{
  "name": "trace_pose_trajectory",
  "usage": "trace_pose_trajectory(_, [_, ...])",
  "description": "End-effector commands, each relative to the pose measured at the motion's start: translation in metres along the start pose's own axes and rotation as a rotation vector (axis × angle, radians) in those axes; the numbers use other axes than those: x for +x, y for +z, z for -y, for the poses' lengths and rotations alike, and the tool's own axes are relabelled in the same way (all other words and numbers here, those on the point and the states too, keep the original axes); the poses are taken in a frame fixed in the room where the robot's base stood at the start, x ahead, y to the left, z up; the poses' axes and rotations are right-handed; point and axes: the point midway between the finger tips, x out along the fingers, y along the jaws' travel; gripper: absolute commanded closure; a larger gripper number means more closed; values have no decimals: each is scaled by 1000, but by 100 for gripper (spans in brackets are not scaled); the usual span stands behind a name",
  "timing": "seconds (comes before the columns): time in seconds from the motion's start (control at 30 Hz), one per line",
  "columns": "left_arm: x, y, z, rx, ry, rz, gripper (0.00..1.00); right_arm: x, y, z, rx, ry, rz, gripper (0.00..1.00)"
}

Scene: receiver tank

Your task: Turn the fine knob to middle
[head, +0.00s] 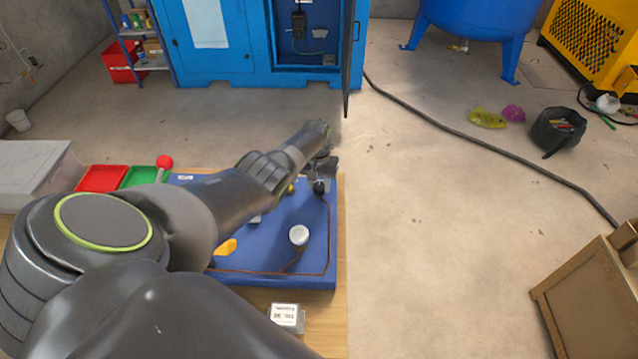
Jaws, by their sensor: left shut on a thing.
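A blue panel (265,262) lies on the wooden table, partly hidden behind my left arm. My left gripper (321,180) is at the panel's far right part, pointing down. It is shut on a small dark knob (319,187), which looks like the fine knob. The gripper and wrist hide much of it, and I cannot read which way it is set. A white round knob (299,235) stands nearer on the panel, apart from the gripper. My right gripper is not in view.
A yellow part (226,247) and a red ball-topped lever (164,162) are on or near the panel. Red (102,178) and green (138,176) trays lie at the left. A small labelled box (287,317) is in front.

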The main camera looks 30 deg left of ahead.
Motion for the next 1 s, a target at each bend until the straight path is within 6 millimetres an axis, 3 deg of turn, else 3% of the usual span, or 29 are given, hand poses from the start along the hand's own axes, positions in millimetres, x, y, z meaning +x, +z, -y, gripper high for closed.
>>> trace_pose_trajectory(0.17, [-2,-2,0,1,1,-5,88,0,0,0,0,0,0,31])
trace_pose_trajectory(0.2, [-2,-2,0,1,1,-5,64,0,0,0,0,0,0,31])
trace_pose_trajectory(0.37, [-1,-1,0,1,1,-3,43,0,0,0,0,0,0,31])
trace_pose_trajectory(0.73, [-5,-1,0,2,1,-2,43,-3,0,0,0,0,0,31])
trace_pose_trajectory(1.0, [-37,-1,0,2,0,-4,43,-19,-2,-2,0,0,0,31])
